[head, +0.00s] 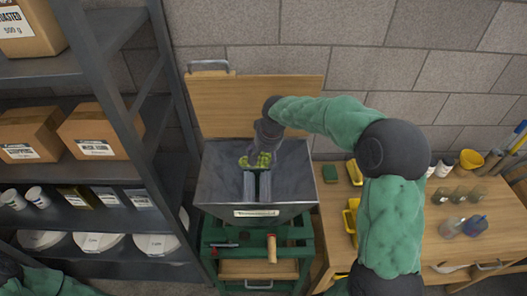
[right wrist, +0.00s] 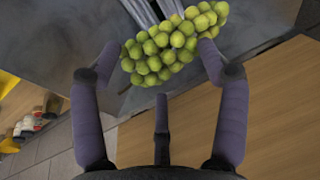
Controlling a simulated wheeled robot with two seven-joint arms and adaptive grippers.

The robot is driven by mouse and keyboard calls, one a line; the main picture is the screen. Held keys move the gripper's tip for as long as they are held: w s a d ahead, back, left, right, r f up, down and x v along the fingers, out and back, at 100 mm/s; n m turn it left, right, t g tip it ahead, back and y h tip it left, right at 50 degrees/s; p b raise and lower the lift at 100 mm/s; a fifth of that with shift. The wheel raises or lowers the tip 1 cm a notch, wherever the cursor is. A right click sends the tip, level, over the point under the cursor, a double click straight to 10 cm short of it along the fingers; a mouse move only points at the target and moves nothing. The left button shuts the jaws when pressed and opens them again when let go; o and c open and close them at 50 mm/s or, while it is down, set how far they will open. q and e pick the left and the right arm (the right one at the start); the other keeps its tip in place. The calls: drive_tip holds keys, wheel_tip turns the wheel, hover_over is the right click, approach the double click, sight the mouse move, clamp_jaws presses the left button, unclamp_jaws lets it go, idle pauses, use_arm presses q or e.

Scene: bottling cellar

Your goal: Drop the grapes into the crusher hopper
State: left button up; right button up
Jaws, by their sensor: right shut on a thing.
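A bunch of green grapes (head: 259,161) hangs over the crusher hopper (head: 220,185) in the head view. My right gripper (head: 264,148) is above the hopper, its arm reaching in from the right. The right wrist view shows the grapes (right wrist: 175,48) between the tips of the two fingers of my right gripper (right wrist: 157,58), which is shut on them. The hopper is a grey metal funnel with two pale grey rollers (head: 249,185) inside, below the grapes. The gap between grapes and rollers is hard to judge. My left gripper is out of view.
The hopper stands on a green frame (head: 212,240) with a wooden board (head: 250,100) upright behind it. A dark shelf rack (head: 125,120) with boxes stands close on the left. A wooden bench (head: 330,215) with yellow bins (head: 354,172) and jars is on the right.

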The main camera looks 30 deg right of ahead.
wheel_tip(320, 180, down, 15)
drive_tip(key=b, duration=1)
drive_tip(key=shift+f, duration=0.1)
drive_tip(key=o, duration=0.9)
drive_tip(key=v, duration=1.2)
idle(0.3)
